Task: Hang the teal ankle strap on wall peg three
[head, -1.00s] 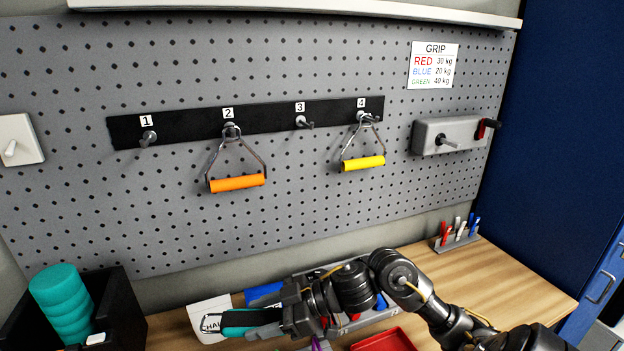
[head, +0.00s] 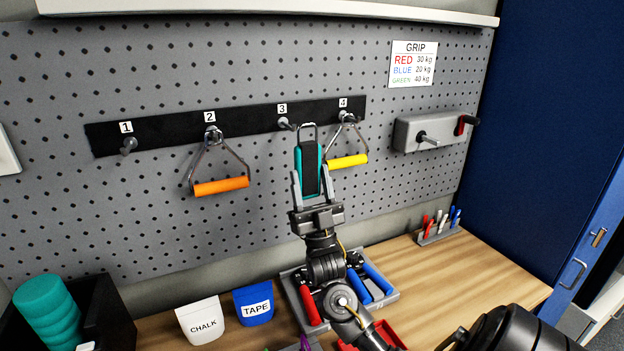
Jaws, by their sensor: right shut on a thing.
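The teal ankle strap (head: 299,163) has a dark middle and a metal ring (head: 307,128) at its top. My right gripper (head: 310,190) is shut on it and holds it upright, ring up, in front of the pegboard. The ring shows just right of and slightly below wall peg three (head: 285,124), under the label 3. I cannot tell whether the ring touches the peg. My left gripper is not in view.
An orange handle (head: 221,186) hangs on peg two and a yellow handle (head: 348,161) on peg four, close right of the strap. Peg one (head: 129,146) is empty. Below are chalk (head: 203,320) and tape (head: 254,305) bags and a grey tray (head: 391,299).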

